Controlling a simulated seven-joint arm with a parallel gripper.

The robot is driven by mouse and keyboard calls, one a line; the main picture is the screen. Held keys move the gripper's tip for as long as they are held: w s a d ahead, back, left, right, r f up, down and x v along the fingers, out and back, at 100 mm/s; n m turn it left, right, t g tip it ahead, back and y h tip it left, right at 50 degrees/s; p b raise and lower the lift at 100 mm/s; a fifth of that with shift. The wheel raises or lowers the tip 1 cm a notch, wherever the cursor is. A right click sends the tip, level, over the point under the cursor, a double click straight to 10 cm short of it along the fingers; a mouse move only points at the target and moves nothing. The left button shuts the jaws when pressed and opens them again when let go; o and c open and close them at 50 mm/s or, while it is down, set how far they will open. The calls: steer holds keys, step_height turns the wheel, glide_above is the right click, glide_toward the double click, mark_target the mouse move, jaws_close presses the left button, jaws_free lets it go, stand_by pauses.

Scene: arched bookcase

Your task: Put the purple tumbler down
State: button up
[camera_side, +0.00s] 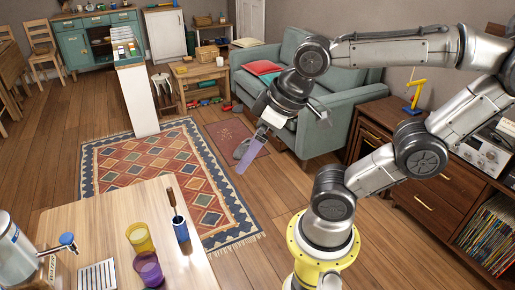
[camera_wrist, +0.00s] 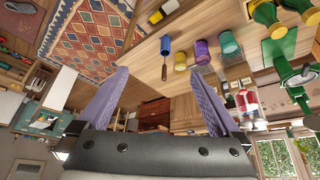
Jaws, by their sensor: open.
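My gripper (camera_side: 272,140) is up in the air, well away from the tumbler and to the right of the table. In the wrist view its two purple fingers (camera_wrist: 160,74) are spread wide with nothing between them. The tumbler is beyond the right finger and not touched by it.
On the table (camera_side: 95,215), a yellow tumbler (camera_side: 139,238) stands beside the purple one. A blue holder (camera_side: 181,231) with a dark-handled tool is close by. A teal tumbler (camera_wrist: 229,42) shows in the wrist view. A silver dispenser (camera_side: 15,250) is at far left. The table's far part is clear.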

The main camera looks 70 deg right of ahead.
steer(key=shift+s+d+f, duration=0.15)
steer(key=shift+s, duration=0.4)
